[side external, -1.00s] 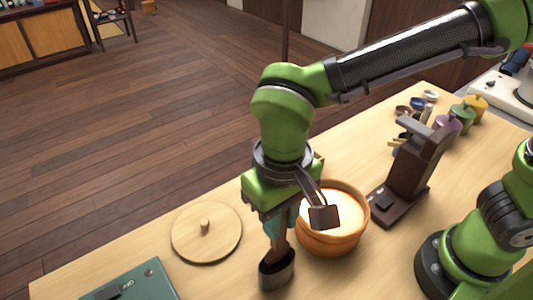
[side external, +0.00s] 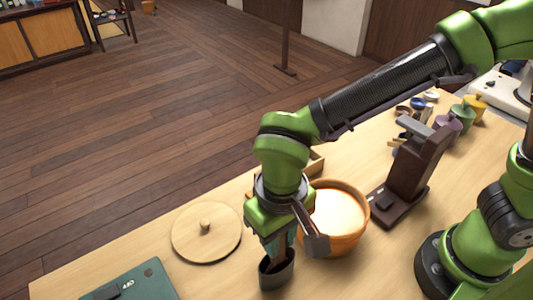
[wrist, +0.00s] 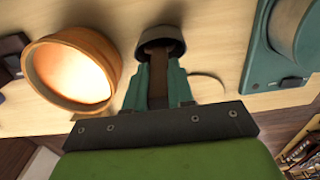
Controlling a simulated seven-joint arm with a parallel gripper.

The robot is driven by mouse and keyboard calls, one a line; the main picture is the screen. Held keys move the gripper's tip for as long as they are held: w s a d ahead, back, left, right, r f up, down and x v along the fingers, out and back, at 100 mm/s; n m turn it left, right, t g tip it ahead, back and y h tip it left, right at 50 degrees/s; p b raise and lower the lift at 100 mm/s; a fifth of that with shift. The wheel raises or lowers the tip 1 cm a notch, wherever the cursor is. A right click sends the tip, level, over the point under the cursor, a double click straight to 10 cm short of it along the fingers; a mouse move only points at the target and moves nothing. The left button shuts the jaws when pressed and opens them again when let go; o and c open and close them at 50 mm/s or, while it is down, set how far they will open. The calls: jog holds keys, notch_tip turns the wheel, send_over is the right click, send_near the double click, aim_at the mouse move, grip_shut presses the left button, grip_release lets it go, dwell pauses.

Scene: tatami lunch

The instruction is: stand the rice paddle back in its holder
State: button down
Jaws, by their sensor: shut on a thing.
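My gripper (side external: 278,249) points down with its teal fingers shut on the brown rice paddle (side external: 277,258). The paddle's lower part is inside the dark oval holder (side external: 265,276), which stands on the table. In the wrist view, the paddle (wrist: 157,82) runs between the fingers and into the holder's mouth (wrist: 163,37). The fingertips are at or very near the holder's rim; I cannot tell whether they touch it. The paddle's end inside the holder is hidden, so whether it rests on the bottom does not show.
A wooden rice tub (side external: 345,240) stands close on the right of my gripper. A round wooden lid (side external: 186,243) lies to the left, and a teal case (side external: 145,284) is at the front left. A dark brown stand (side external: 418,165) and small coloured pots (side external: 462,116) are farther right.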

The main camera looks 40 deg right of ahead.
jog(key=shift+f, duration=0.5)
jog(key=c, duration=0.9)
grip_release()
jog(key=shift+o, duration=0.5)
jog(key=o, duration=0.5)
jog(key=shift+c, duration=0.2)
jog(key=shift+r, duration=0.15)
jog(key=shift+r, duration=3.35)
